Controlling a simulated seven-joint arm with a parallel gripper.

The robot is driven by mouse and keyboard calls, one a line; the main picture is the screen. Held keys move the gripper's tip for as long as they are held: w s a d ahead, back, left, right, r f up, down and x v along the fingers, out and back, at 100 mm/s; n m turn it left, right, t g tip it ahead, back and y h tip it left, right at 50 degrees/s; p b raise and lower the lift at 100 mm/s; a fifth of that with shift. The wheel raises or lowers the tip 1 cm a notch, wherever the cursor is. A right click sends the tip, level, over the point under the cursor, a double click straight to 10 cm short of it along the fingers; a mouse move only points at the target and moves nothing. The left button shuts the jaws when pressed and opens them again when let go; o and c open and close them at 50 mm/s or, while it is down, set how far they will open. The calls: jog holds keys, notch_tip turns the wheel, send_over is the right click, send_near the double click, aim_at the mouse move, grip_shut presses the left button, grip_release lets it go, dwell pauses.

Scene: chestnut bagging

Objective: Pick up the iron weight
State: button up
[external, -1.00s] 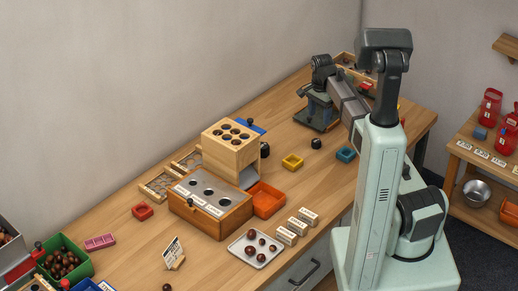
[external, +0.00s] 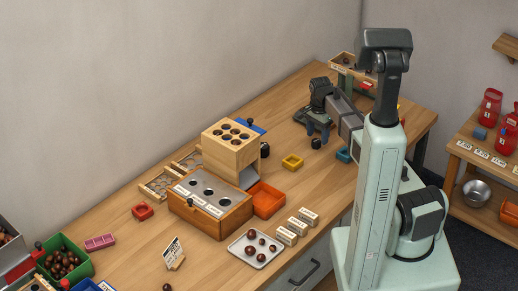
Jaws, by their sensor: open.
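A small black object (external: 316,143), which looks like the iron weight, stands on the wooden table between the yellow tray and the blue tray. My gripper (external: 318,136) points down just above it, with its fingers apart and nothing visible between them. From this view I cannot tell whether the fingertips reach down around the weight. A second dark, knob-like object (external: 264,150) sits beside the wooden block with holes, further left.
A yellow tray (external: 292,162) lies left of the weight, and a blue tray (external: 343,155) lies to its right, partly behind my arm. The wooden block with holes (external: 230,146) stands further left.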

aim_at(316, 144)
jog(key=shift+w+f, duration=0.1)
jog(key=shift+f, duration=1.35)
grip_shut()
